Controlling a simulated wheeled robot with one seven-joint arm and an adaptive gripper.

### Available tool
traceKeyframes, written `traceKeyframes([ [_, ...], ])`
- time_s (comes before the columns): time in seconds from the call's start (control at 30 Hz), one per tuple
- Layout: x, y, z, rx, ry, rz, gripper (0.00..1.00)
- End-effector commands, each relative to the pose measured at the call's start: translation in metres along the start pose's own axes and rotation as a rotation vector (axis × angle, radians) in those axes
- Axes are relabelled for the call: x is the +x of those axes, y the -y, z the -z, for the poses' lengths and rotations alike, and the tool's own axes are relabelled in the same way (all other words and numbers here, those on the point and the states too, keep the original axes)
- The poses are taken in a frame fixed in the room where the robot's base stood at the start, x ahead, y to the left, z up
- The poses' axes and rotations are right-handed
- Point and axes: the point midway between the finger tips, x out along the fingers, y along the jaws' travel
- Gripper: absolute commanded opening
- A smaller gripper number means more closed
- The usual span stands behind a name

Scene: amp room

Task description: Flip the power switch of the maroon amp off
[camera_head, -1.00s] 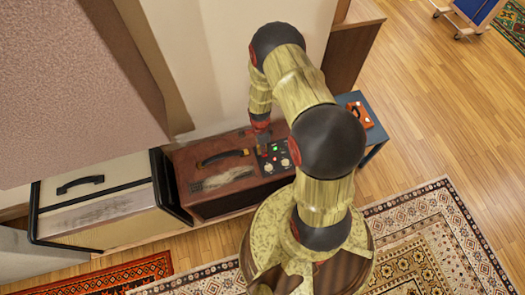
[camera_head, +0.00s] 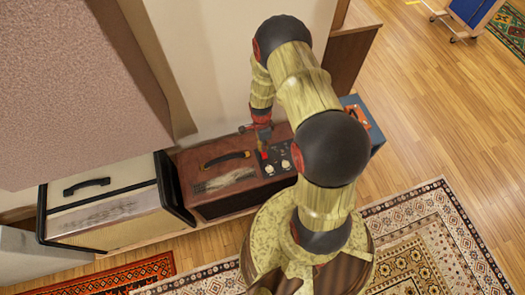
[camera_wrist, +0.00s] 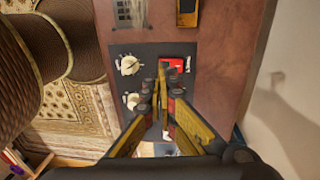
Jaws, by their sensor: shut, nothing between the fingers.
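The maroon amp (camera_head: 232,193) stands against the wall, with a black handle and a dark control panel (camera_head: 279,162) on its top. In the wrist view the panel (camera_wrist: 121,90) carries two pale knobs (camera_wrist: 129,65) and a red power switch (camera_wrist: 173,64). My gripper (camera_head: 263,146) is over the switch end of the panel. In the wrist view my gripper (camera_wrist: 163,72) has its fingertips together, empty, beside the switch and partly over it. I cannot tell whether they touch it. No green light shows on the panel.
A cream amp (camera_head: 105,216) with a black handle stands to the left of the maroon amp. A blue case (camera_head: 376,137) with an orange item on it stands to the right. The wall is close behind. Patterned rugs (camera_head: 420,235) cover the front floor.

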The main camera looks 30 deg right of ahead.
Motion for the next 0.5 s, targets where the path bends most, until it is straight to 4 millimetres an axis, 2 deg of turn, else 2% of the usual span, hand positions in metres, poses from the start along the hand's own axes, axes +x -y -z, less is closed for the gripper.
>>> traceKeyframes([
  [0.03,-0.015,-0.003,0.0,0.001,0.0,0.002,0.0],
  [0.2,-0.046,-0.011,0.0,0.0,0.0,0.0,0.0],
  [0.3,-0.058,-0.014,0.0,0.0,0.0,0.001,0.0],
  [0.5,-0.069,-0.018,0.0,0.0,0.0,-0.002,0.0],
])
